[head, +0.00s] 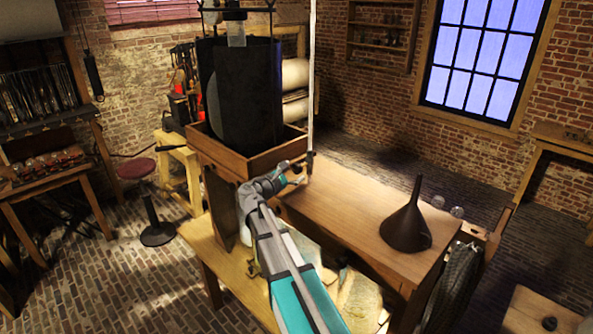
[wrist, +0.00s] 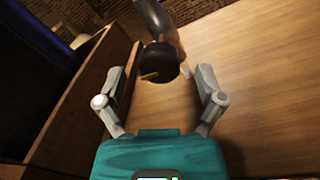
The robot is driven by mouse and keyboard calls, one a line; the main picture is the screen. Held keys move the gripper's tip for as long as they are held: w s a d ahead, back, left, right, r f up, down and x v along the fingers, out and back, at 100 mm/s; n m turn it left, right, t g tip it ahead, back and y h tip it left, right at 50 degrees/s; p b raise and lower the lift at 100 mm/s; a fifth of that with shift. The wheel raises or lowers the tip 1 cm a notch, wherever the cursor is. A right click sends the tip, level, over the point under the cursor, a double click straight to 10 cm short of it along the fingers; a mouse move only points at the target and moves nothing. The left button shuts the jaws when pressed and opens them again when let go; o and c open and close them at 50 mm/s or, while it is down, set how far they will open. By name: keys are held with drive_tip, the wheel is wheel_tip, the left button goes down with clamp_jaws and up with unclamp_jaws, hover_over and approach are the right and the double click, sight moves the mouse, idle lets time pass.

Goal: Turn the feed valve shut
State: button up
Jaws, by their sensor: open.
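The feed valve (head: 310,158) sits low on a thin upright pipe (head: 312,90) beside the wooden box, above the table top. In the wrist view the valve (wrist: 160,60) is a dark round fitting with a small brass-coloured lever (wrist: 150,76) at its lower left. My gripper (head: 296,178) is open and empty, just left of the pipe's lower end. In the wrist view its two fingers stand apart (wrist: 161,75), one on each side of the fitting. I cannot tell whether either finger touches it. In the head view the lever is too small to make out.
The table top (head: 345,215) is clear to the right, up to a dark funnel (head: 407,225). The box wall (wrist: 85,95) runs close along my left finger.

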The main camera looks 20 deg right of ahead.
drive_tip(key=shift+x, duration=0.85)
drive_tip(key=c, duration=1.1)
drive_tip(key=shift+c, duration=0.2)
drive_tip(key=shift+m, duration=0.3)
drive_tip(key=m, duration=0.6)
drive_tip(key=shift+w+h+b, duration=0.1)
drive_tip(key=shift+h+b, duration=0.2)
drive_tip(key=shift+b, duration=0.1)
drive_tip(key=m, duration=0.6)
drive_tip(key=shift+r+m+g, duration=0.1)
drive_tip(key=shift+m+g, duration=0.2)
drive_tip(key=m, duration=0.5)
drive_tip(key=shift+m+g+h, duration=0.3)
drive_tip(key=shift+m+h, duration=0.1)
